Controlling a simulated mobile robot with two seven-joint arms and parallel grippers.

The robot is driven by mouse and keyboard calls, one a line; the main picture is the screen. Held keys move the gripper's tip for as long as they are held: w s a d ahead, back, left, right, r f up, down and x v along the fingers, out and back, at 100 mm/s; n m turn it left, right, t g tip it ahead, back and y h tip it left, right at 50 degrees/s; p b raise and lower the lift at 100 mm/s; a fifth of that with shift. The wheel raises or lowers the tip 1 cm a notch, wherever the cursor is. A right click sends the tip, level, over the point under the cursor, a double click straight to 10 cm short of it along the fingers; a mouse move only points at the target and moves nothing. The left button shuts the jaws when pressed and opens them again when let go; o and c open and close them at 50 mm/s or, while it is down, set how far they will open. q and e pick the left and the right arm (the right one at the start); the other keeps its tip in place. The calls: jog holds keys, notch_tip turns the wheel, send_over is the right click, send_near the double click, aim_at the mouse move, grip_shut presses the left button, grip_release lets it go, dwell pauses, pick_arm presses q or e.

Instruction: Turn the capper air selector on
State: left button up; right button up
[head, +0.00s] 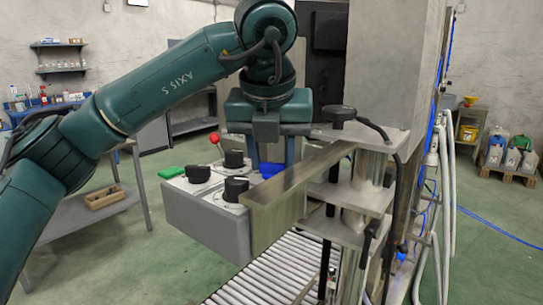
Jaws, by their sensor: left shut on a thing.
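A grey control box (205,222) stands in the middle, with black selector knobs (198,173) (233,158) (236,188) on its sloped top. A blue handle (268,170) sits at the right of the knobs. My left gripper (271,163) reaches down from above with its fingers on either side of the blue handle, and is shut on it. The contact is partly hidden behind the front black knob and the metal bar. The labels are too small to read, so I cannot tell which selector is the capper air one. My right gripper is not in view.
A thick metal bar (290,190) stands close at the right of the box, beside a machine column with clamps (350,200). A roller conveyor (265,270) runs below. A green part (170,172) and a red-knobbed lever (215,138) are on or near the box.

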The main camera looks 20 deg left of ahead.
pick_arm(q)
jog(key=shift+r, duration=0.1)
jog(key=o, duration=0.7)
jog(key=a+p+v, duration=0.1)
jog(key=p+v, duration=0.1)
jog(key=v, duration=1.1)
jog(key=shift+d, duration=0.5)
jog(key=shift+r, duration=0.1)
